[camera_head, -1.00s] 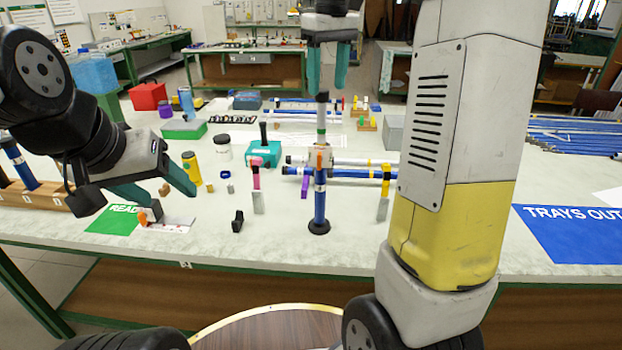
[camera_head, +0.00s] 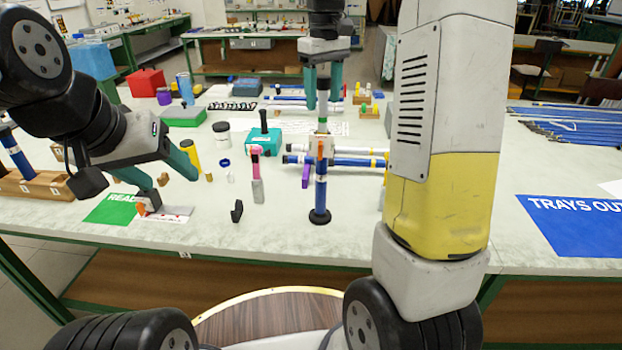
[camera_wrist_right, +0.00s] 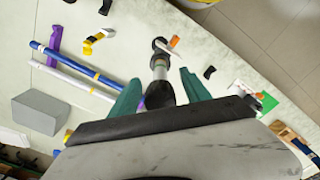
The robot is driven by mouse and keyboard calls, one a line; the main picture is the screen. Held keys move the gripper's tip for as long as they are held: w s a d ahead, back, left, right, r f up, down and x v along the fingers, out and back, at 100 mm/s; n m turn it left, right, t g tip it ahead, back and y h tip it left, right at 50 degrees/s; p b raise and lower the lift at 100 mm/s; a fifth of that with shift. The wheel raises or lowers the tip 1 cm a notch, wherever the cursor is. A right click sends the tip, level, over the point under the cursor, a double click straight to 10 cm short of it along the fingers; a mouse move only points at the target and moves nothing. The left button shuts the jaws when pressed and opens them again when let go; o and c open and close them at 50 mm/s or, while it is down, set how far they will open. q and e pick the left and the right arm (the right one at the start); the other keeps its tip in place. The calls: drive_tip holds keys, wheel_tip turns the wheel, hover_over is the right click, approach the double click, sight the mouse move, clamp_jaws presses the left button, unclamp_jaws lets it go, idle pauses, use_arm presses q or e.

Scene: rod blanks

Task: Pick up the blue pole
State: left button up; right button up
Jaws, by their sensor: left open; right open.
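A blue pole (camera_head: 320,194) stands upright on a round black foot near the table's front middle. Its upper part is pale with a green band and a black top. My right gripper (camera_head: 323,104) is open, pointing down, with its teal fingers on either side of the upper part. The right wrist view shows the pole's black top (camera_wrist_right: 160,94) between the open fingers, with gaps on both sides. My left gripper (camera_head: 176,186) is open and empty above the table at the left, near a green mat. Another blue pole (camera_head: 350,162) lies flat behind the upright one.
A pink-and-grey upright piece (camera_head: 257,175), a purple piece (camera_head: 306,175) and a small black clip (camera_head: 237,211) stand near the pole. A teal box (camera_head: 264,141) is behind. Several blue rods (camera_head: 565,122) lie at the right. The table's front right is clear up to the blue mat (camera_head: 580,222).

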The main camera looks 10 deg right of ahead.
drive_tip(key=shift+c, duration=0.2)
clamp_jaws()
idle(1.2)
